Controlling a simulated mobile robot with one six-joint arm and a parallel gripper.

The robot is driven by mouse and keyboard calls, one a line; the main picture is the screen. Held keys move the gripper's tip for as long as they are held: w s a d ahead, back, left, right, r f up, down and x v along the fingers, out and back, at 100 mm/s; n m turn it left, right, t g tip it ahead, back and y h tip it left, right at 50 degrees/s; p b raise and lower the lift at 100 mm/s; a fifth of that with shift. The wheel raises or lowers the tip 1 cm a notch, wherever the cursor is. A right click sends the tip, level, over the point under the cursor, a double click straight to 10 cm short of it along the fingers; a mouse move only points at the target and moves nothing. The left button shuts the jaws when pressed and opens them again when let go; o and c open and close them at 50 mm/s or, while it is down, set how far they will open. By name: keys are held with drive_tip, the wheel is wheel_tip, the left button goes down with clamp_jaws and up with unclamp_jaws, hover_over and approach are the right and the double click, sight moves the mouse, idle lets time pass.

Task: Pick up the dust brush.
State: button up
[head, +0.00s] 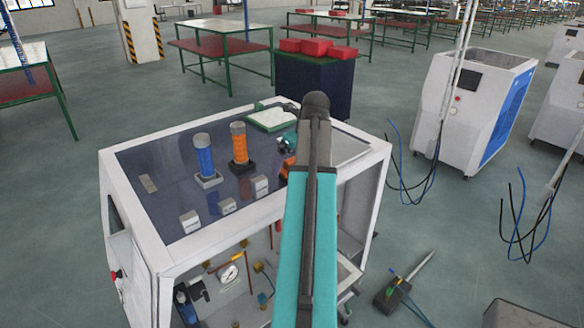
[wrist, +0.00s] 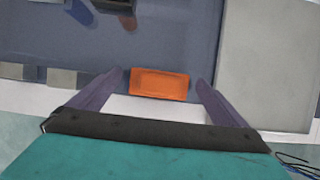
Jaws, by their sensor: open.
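My gripper (wrist: 162,77) is open in the wrist view, with one finger at the left and one at the right. An orange block-like thing (wrist: 160,84), which looks like part of the dust brush, shows between the fingertips with a gap on each side. I cannot tell its height relative to the fingers. In the head view a small orange patch (head: 287,166) shows just left of my arm near the right part of the machine top; my arm hides much of that area, including most of the gripper.
The machine's dark top (head: 160,205) has a white frame. On it stand a blue cylinder (head: 204,156), an orange cylinder (head: 239,143), several small grey blocks and a green-edged white tray (head: 270,118). Red boxes (head: 315,47) sit on a dark cabinet behind.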

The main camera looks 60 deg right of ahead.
drive_tip(key=shift+w+f, duration=0.15)
drive_tip(key=shift+f, duration=0.2)
drive_tip(key=shift+c, duration=0.4)
drive_tip(key=c, duration=1.1)
